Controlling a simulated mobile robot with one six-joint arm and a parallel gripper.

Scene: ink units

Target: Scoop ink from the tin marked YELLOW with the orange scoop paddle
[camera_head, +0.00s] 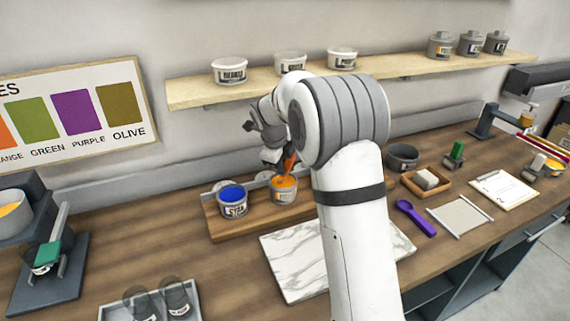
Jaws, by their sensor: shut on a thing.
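My gripper (272,156) is shut on the orange scoop paddle (288,164), just above a tin with yellow-orange ink (284,190). The paddle points down, and its lower end is at the tin's mouth. I cannot tell whether it touches the ink. The tin's label is too small to read. It stands on a wooden board beside a tin of blue ink (233,202). My arm hides the board's right part and some of the bench behind it.
A marble slab (290,262) lies in front of the board (220,230). A shelf (200,95) with several tins runs above. A scale (50,275) stands left, glass jars (175,295) at the front. A purple scoop (415,216) and clipboard (503,188) lie right.

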